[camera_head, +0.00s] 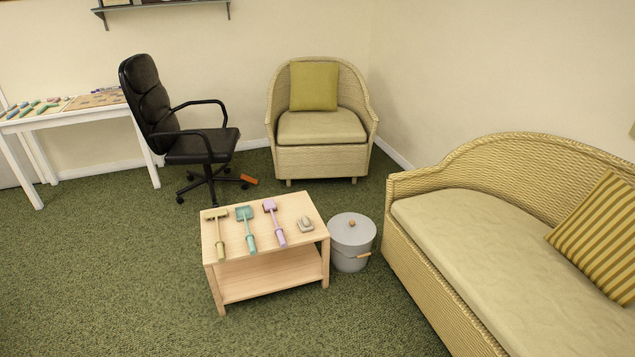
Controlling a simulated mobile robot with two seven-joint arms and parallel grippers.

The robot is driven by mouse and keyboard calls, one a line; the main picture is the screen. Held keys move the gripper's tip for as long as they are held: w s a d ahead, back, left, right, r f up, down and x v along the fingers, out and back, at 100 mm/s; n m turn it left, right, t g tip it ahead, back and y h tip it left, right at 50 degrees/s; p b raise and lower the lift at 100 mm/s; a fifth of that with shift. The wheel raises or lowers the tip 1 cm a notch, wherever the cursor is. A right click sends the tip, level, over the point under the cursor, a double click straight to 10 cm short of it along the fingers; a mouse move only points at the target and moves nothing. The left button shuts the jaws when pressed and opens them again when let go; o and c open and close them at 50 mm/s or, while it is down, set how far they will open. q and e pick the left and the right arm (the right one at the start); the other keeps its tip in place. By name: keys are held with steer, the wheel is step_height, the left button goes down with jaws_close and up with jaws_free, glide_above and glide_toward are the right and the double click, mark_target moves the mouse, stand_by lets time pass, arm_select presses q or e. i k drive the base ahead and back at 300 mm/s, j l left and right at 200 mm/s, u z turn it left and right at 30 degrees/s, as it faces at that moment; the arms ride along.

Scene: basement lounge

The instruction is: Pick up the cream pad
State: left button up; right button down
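A small cream-grey block-like thing (305,224), which looks like the cream pad, lies on the right part of the low wooden table's top (290,250). It is too small to make out its details. To its left on the same top lie a purple-handled tool (275,222), a teal tool (247,228) and an olive tool (217,233), side by side and apart from it. Neither of my grippers is in view.
A grey lidded bucket (351,243) stands right of the table. A wicker sofa (500,260) fills the right side; a wicker armchair (320,130) and black office chair (190,140) stand behind. An orange thing (249,180) lies on the carpet. Carpet in front and left is clear.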

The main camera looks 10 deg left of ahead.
mark_target(304, 224)
steer(key=i, duration=1.4)
steer(key=i+u, duration=0.1)
steer(key=i, duration=0.45)
steer(key=i+l+u, duration=0.1)
steer(key=i, duration=0.4)
steer(key=i+l+u, duration=0.1)
steer(key=i, duration=0.45)
